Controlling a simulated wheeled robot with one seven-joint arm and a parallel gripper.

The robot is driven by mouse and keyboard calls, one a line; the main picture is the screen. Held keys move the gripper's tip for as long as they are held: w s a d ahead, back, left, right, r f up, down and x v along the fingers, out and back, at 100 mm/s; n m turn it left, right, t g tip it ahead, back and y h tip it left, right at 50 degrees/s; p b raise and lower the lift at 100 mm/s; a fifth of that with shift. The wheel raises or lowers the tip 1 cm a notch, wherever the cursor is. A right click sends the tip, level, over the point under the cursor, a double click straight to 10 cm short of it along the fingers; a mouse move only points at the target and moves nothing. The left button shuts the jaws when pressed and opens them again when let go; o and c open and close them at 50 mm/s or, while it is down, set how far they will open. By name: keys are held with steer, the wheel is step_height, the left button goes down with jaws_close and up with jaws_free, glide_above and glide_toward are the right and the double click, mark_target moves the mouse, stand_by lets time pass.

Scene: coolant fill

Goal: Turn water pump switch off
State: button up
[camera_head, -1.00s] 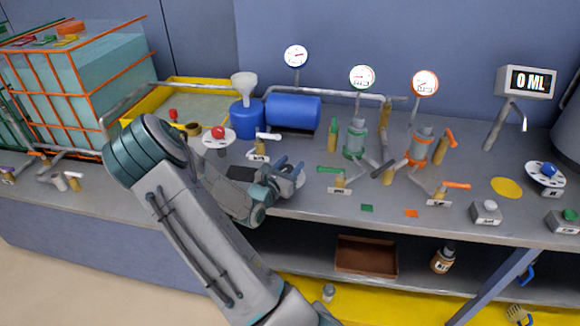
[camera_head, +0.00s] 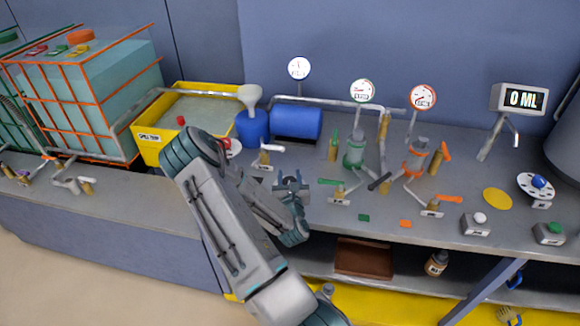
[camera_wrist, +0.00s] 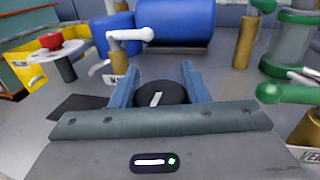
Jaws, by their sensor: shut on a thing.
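The pump switch, a round black knob (camera_wrist: 162,92) with a white mark, shows between my fingers in the wrist view. The mark points away from me and leans slightly right. My gripper (camera_wrist: 158,88) has one blue finger on each side of the knob and is shut on it. In the head view my gripper (camera_head: 291,182) is low at the front part of the bench, and the knob is hard to make out there. The knob's lower part is hidden by the gripper body.
A white-handled valve (camera_wrist: 128,37) stands just beyond my fingers, before the blue tank (camera_wrist: 175,18). A red button (camera_wrist: 50,40) is at left. A green-handled valve (camera_wrist: 285,94) is close at right.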

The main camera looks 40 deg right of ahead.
steer(key=y+p, duration=0.1)
steer(key=p, duration=0.1)
steer(key=n+t+y+p, duration=0.1)
steer(key=p, duration=0.1)
steer(key=shift+a+r+n, duration=0.1)
steer(key=shift+r+n, duration=0.2)
steer(key=n+t+y+p, duration=0.1)
steer(key=y+p, duration=0.1)
steer(key=shift+a+f+p, duration=0.15)
steer(key=shift+p, duration=0.15)
steer(key=shift+w+a+f+n+t+y+p, duration=0.1)
steer(key=shift+n+t+y+p, duration=0.15)
steer(key=shift+n+y, duration=0.5)
steer(key=shift+f+n+t+y+p, duration=0.1)
steer(key=shift+n+t+y+p, duration=0.15)
steer(key=shift+n+y, duration=0.45)
steer(key=shift+a+n+y, duration=0.1)
steer(key=shift+n+y, duration=0.45)
steer(key=shift+y, duration=0.9)
steer(key=shift+r+y, duration=0.1)
steer(key=shift+y, duration=0.2)
steer(key=o, duration=1)
